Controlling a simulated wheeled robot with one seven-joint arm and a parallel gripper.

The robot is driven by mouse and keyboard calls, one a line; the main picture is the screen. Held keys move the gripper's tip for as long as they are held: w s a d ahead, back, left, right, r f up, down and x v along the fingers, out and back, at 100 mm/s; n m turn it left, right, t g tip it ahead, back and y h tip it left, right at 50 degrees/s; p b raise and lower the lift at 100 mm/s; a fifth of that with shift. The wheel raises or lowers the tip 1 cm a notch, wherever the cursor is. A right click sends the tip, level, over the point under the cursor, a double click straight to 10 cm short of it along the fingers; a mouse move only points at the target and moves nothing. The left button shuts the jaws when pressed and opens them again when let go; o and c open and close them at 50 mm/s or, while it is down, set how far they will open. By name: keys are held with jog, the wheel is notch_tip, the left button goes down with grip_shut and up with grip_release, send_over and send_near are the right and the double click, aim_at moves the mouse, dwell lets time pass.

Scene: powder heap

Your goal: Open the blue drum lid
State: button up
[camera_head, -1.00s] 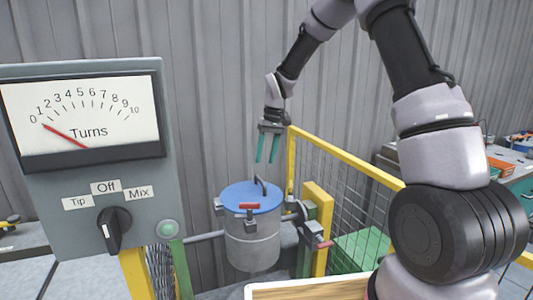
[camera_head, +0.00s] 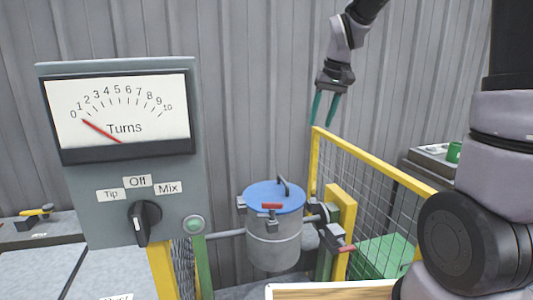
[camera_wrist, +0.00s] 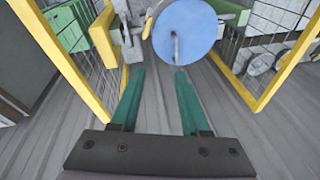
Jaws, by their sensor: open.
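The grey drum (camera_head: 274,246) has a round blue lid (camera_head: 262,192) on top, which lies flat and closed.
A yellow-framed mesh fence (camera_head: 375,160) stands right of the drum. A grey control panel (camera_head: 122,150) with a Turns dial near 0 and a knob pointing up towards Off stands at left. A corrugated wall is behind. A green crate (camera_head: 378,256) sits behind the fence.

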jog(key=s+d+r+m+t, duration=0.2)
jog(key=s+d+r, duration=0.2)
jog(key=s, duration=0.5)
jog(key=s+d+r+m+t, duration=0.2)
jog(key=s+d+r, duration=0.2)
jog(key=s, duration=0.6)
jog(key=shift+d, duration=0.25)
jog(key=shift+s+d+m+t, duration=0.1)
jog(key=shift+s+m+t, duration=0.2)
jog(key=shift+t, duration=0.1)
jog(key=shift+c, duration=1.2)
grip_shut()
jog(key=w+a+f+m+g+y, duration=0.1)
jog(key=w+a+f+m+g, duration=0.15)
jog(key=w+f, duration=0.4)
jog(key=w+a+f+m+g+y, duration=0.2)
jog(key=w+f+m, duration=0.1)
jog(key=w, duration=0.7)
jog(key=w+a+f+m+g+y, duration=0.1)
jog(key=w+a+f+m+g, duration=0.2)
jog(key=w+f, duration=0.35)
jog(key=m+g+y, duration=0.1)
jog(key=m+g, duration=0.1)
jog(key=m, duration=0.1)
send_near(284, 191)
jog(key=shift+n+t, duration=0.25)
jog(key=shift+n, duration=0.1)
jog(key=x, duration=0.5)
jog(key=shift+s+a+f, duration=0.1)
jog(key=shift+s, duration=0.15)
